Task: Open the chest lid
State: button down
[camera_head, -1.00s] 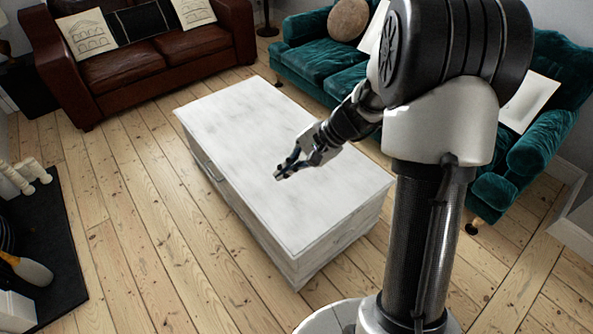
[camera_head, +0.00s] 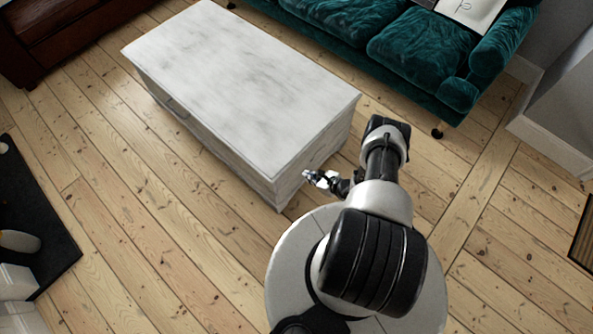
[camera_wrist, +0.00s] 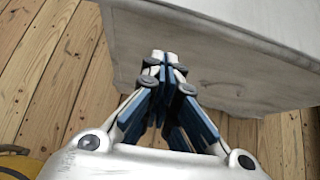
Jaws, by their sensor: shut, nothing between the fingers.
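The chest (camera_head: 240,80) is a long, low, whitewashed wooden box in the upper middle of the head view. Its flat lid lies closed. A dark handle (camera_head: 180,112) shows on its left long side. My gripper (camera_head: 308,174) is at the chest's near short end, close to the right front corner. In the wrist view my gripper (camera_wrist: 163,62) is shut and empty, its fingertips together in front of the chest's end panel (camera_wrist: 210,65). The lid's overhanging edge (camera_wrist: 240,25) runs above that panel. I cannot tell whether the fingertips touch the panel.
A teal sofa (camera_head: 350,30) stands behind the chest to the right, and a brown leather sofa (camera_head: 60,35) at the upper left. A black hearth mat (camera_head: 35,225) lies at the left. The floorboards (camera_head: 150,240) left of the chest are clear.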

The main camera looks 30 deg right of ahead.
jog(key=s+f+b+x, duration=0.15)
jog(key=b+x, duration=0.35)
jog(key=x, duration=0.5)
jog(key=shift+w+r, duration=0.1)
jog(key=shift+r, duration=0.95)
jog(key=shift+w+r, duration=0.15)
jog(key=shift+r, duration=0.9)
